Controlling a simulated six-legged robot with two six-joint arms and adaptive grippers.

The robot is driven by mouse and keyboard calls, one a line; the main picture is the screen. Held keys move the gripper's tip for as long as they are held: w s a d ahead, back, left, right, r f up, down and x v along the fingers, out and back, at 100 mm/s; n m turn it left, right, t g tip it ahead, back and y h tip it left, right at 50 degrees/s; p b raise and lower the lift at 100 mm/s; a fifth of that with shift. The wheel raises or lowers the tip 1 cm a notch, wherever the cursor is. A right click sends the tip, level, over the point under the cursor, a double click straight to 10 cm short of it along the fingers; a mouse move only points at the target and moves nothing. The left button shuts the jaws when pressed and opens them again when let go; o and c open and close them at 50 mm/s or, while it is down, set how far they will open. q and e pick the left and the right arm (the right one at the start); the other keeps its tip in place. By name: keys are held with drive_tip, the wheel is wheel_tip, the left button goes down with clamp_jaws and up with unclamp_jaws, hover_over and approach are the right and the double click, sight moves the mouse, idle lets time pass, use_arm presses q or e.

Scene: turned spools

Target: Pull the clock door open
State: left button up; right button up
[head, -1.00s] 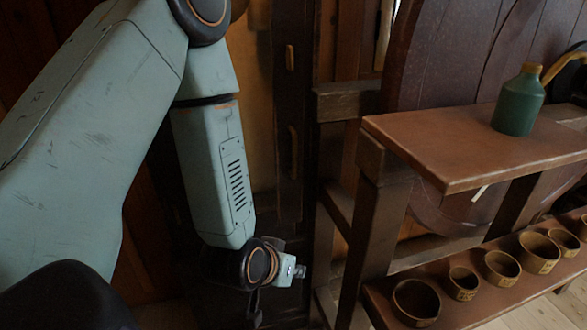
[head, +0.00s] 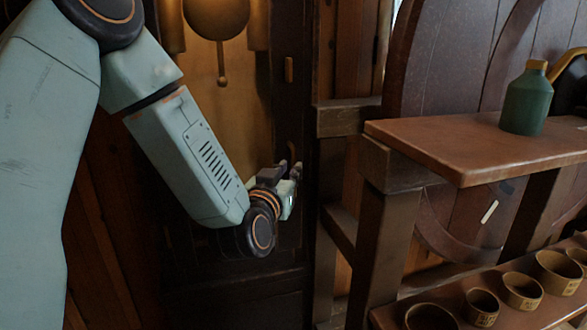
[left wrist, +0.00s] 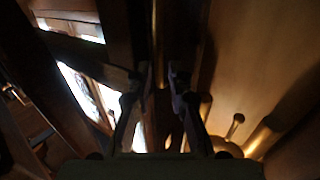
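The clock door (head: 284,110) is a dark wooden frame at the left-centre of the head view, with a golden panel behind my arm. A pendulum (head: 222,65) and weights show there. The door appears closed. Two small upright brass pieces sit on its right stile, an upper one (head: 289,70) and a lower one by my gripper. My left gripper (head: 294,170) is just below the lower piece. In the left wrist view its fingers (left wrist: 154,84) are apart, with an upright brass bar (left wrist: 158,45) beyond the gap. I cannot tell whether they touch it. My right gripper is out of view.
A wooden bench (head: 470,140) stands right of the clock, bearing a green bottle (head: 526,100). Several small bowls stand on its lower shelf, one here (head: 522,290). The bench post (head: 378,250) is close to the right of my left gripper.

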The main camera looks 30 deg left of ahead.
sight(293, 165)
use_arm(q)
drive_tip(key=shift+b+x, duration=0.45)
drive_tip(key=shift+x, duration=1.6)
clamp_jaws()
